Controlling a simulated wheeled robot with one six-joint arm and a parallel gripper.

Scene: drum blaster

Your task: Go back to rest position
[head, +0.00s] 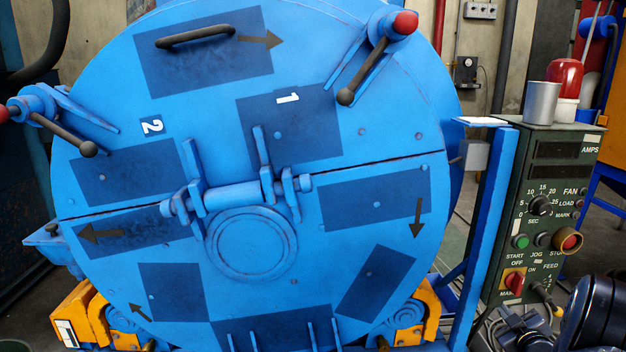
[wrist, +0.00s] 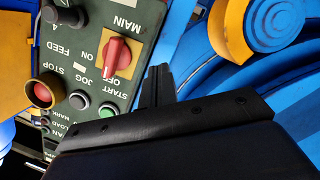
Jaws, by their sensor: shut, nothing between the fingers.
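My gripper shows in the wrist view (wrist: 158,85) with its two dark fingers together and nothing between them. It is beside the green control panel, and the panel looks upside down in that view. The red MAIN switch (wrist: 117,52) is just left of the fingertips, apart from them in the picture. The green START button (wrist: 108,110) and the red stop button (wrist: 42,93) are further left and lower. In the head view, my dark arm fills the lower right corner, near the panel's lower end. The fingertips are hard to make out there.
The large blue drum (head: 250,150) fills the head view, with two clamp levers at its top. A blue post (head: 490,220) stands between drum and control panel (head: 560,175). A grey cup (head: 541,103) and red beacon (head: 565,77) stand on the panel. A yellow bracket (head: 428,312) is low.

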